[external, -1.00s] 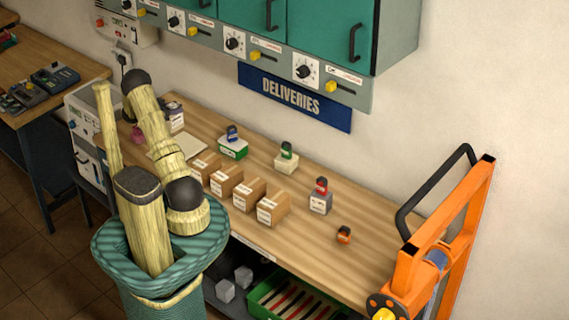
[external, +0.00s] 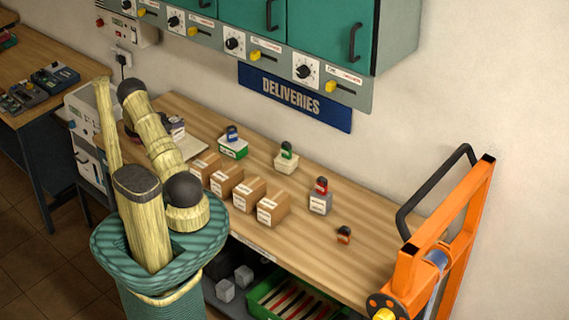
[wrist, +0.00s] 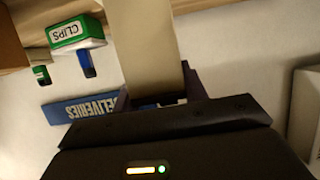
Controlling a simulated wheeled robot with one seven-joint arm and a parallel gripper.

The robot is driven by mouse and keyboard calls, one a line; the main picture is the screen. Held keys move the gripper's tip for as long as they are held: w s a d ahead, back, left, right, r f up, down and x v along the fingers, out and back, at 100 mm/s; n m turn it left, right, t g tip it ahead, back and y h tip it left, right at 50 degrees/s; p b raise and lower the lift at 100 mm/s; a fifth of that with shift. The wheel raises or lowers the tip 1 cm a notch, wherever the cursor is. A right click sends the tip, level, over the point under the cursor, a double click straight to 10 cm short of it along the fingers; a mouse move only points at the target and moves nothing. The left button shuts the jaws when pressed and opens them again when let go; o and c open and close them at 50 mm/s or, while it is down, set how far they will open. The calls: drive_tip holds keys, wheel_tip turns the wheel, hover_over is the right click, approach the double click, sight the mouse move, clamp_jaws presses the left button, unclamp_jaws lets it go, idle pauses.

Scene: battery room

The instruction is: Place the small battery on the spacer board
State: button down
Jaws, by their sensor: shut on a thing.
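In the wrist view my gripper (wrist: 158,97) has dark fingers either side of a pale beige block (wrist: 148,42), and it is shut on it. I take this block to be the small battery; its far end is cut off by the top edge. In the external view my arm hides most of the gripper. A small whitish and dark shape (external: 176,125) shows just right of my forearm, and I cannot tell whether it is the battery. The spacer board, a flat pale sheet (external: 196,146), lies on the bench, partly hidden by my arm.
Several cardboard boxes (external: 247,193) line the bench front. Behind them stand the green clips box (external: 233,150), also in the wrist view (wrist: 77,32), a cream box (external: 286,163) and a grey box (external: 320,204). An orange frame (external: 445,240) closes the right end.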

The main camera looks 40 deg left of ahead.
drive_tip(key=shift+f+p, duration=0.4)
drive_tip(key=shift+f, duration=1.3)
drive_tip(key=shift+f, duration=0.1)
drive_tip(key=c, duration=0.8)
unclamp_jaws()
drive_tip(key=shift+f, duration=0.1)
drive_tip(key=b+v, duration=0.3)
drive_tip(key=v, duration=0.9)
drive_tip(key=shift+r, duration=0.2)
